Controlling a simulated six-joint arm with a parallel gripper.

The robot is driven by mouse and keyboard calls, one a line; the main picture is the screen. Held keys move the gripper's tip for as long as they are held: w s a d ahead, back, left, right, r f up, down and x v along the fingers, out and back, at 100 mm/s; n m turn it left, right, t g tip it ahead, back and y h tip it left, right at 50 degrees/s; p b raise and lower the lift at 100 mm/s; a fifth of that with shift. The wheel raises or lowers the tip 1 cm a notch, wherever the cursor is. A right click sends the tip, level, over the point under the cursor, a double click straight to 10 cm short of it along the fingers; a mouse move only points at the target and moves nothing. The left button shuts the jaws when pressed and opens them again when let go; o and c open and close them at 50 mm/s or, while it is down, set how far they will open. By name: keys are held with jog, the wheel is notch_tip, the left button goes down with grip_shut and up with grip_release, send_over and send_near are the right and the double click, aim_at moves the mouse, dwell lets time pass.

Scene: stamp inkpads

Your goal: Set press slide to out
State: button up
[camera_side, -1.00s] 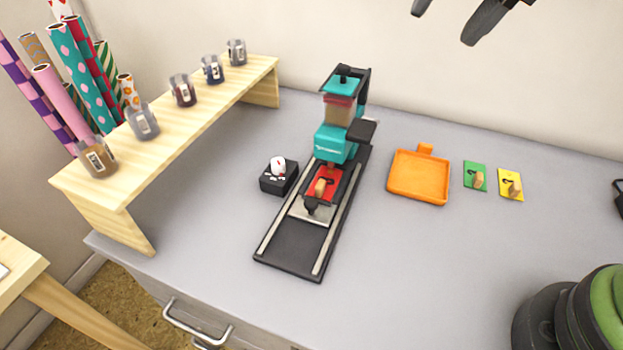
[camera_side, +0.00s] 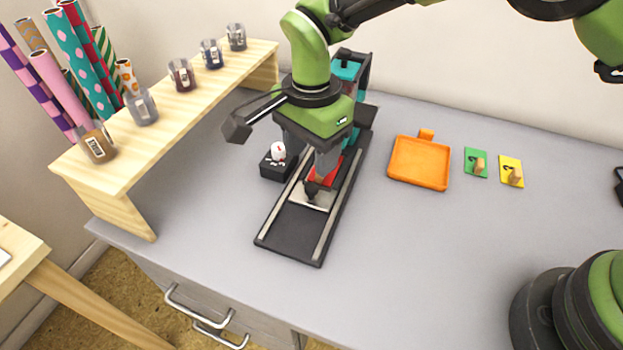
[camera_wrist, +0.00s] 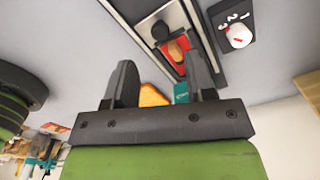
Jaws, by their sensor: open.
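The teal press (camera_side: 347,70) stands at the back of a black rail base (camera_side: 287,234), mostly hidden behind my arm in the side view. On its rails sits the slide plate (camera_side: 312,196), carrying a red pad (camera_side: 328,172) and a dark knob (camera_side: 311,191) at its front end. The slide sits about midway, with bare base in front of it. In the wrist view the slide knob (camera_wrist: 160,30) and red pad (camera_wrist: 183,57) lie beyond the fingers. My gripper (camera_wrist: 163,78) is open and empty, pointing down above the slide; contact cannot be told.
A black box with a white dial (camera_side: 278,152) stands just left of the base. An orange tray (camera_side: 420,180), a green card (camera_side: 475,160) and a yellow card (camera_side: 511,172) lie right. A wooden shelf (camera_side: 200,128) with jars stands left. The front desk is clear.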

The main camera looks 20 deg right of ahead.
aim_at(311, 187)
notch_tip(311, 187, down, 7)
jog(key=shift+r, duration=0.1)
dwell(0.3)
